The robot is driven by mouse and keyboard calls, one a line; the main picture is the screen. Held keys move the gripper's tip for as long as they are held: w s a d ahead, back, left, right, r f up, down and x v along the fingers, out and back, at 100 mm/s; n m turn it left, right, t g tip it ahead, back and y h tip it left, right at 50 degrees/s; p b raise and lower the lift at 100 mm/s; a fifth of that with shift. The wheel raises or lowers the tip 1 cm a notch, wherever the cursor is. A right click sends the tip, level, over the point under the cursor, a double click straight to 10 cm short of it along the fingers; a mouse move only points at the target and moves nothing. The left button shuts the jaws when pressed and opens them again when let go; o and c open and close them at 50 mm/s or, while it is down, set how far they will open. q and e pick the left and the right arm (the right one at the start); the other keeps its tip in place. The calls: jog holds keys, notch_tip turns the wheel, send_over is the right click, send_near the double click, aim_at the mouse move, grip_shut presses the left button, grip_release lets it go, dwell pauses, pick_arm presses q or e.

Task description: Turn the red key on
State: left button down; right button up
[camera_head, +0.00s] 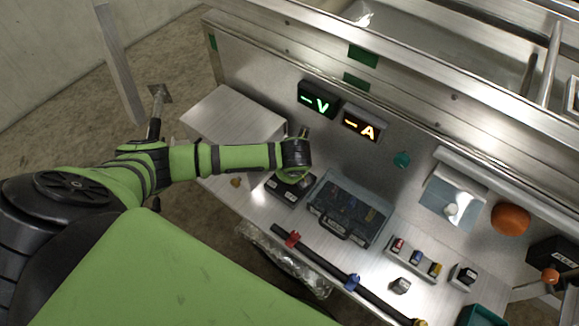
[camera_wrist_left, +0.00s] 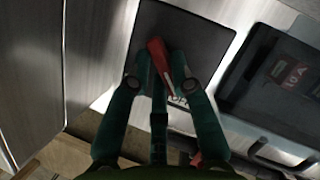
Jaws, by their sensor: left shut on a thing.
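The red key (camera_wrist_left: 157,58) sits on a black switch plate (camera_wrist_left: 190,38) in the left wrist view, slanted a little. My left gripper (camera_wrist_left: 160,66) has its green-jointed fingers on either side of the key and is shut on it. Part of a white label, seemingly ending in "FF", shows beside the right finger. In the head view my left gripper (camera_head: 291,174) points down over the black switch box (camera_head: 283,190); the key is hidden under it there. My right gripper is in neither view.
A clear-lidded fuse box (camera_head: 347,209) stands just right of the switch box. A metal box (camera_head: 235,117) lies behind my left forearm. Displays reading "-V" (camera_head: 318,99) and "-A" (camera_head: 361,124) are on the back wall. A dark bar (camera_head: 325,267) runs along the front.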

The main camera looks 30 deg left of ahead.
pick_arm(q)
jog(key=shift+a+f+m+h+b, duration=0.15)
jog(key=shift+m+h+b, duration=0.25)
jog(key=shift+m+b, duration=0.65)
jog(key=m+h+b, duration=0.1)
jog(key=m+b, duration=0.2)
jog(key=b, duration=0.1)
jog(key=m+h+b, duration=0.2)
jog(key=m+b, duration=0.2)
jog(key=m+h+b, duration=0.1)
jog(key=m+b, duration=0.2)
jog(key=m, duration=0.1)
jog(key=shift+w+a+f+m+b, duration=0.1)
jog(key=shift+w+a+m+b, duration=0.1)
jog(key=shift+w+m+b, duration=0.15)
jog(key=shift+r+m+g+h+b, duration=0.15)
jog(key=shift+m+h+b, duration=0.25)
jog(key=shift+m+b, duration=0.6)
jog(key=shift+r+m+g+h+b, duration=0.1)
jog(key=shift+m+g+h+b, duration=0.25)
jog(key=shift+m+b, duration=0.6)
jog(key=shift+m, duration=0.25)
jog(key=c, duration=1.1)
grip_release()
